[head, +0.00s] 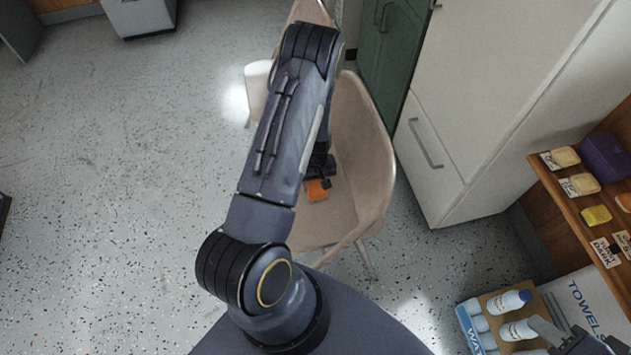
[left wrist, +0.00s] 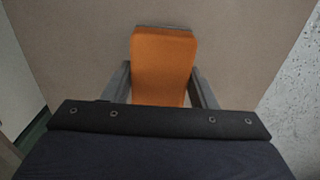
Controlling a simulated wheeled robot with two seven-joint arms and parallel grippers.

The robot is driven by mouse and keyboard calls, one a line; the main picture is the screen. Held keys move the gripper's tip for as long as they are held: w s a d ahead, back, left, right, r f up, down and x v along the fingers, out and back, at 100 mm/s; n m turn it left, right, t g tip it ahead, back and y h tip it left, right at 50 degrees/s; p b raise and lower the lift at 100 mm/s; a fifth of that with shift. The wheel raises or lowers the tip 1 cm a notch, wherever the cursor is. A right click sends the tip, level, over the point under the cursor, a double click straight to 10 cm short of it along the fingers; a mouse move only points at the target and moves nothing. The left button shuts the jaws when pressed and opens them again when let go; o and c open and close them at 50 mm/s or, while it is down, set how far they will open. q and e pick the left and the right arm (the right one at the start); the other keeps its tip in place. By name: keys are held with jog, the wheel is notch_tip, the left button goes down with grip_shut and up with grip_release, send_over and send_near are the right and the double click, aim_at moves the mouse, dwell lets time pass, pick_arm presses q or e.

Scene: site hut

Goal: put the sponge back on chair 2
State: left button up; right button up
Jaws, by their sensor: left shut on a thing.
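The orange sponge (head: 318,190) is between the fingers of my left gripper (head: 320,173), over the seat of a beige shell chair (head: 365,140). In the left wrist view the sponge (left wrist: 162,65) fills the space between the two grey fingers of my left gripper (left wrist: 162,90), which is shut on it. The plain beige seat (left wrist: 80,45) lies beyond it. I cannot tell whether the sponge touches the seat. My arm hides part of the chair, and no chair number shows. My right gripper (head: 577,341) is partly in view at the bottom right; its opening is unclear.
Another beige chair (head: 310,12) stands behind, partly hidden by my arm. A white cylinder (head: 257,85) is left of the arm. A green cabinet (head: 390,45) and a white cabinet (head: 430,150) stand right. A wooden shelf (head: 560,200) holds sponges.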

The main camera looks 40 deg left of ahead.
pick_arm(q)
jog(key=shift+f+b, duration=0.45)
jog(key=shift+b, duration=0.05)
jog(key=o, duration=1)
jog(key=shift+c, duration=0.2)
notch_tip(320, 180, up, 8)
jog(key=shift+f+p, duration=0.1)
jog(key=shift+p, duration=0.65)
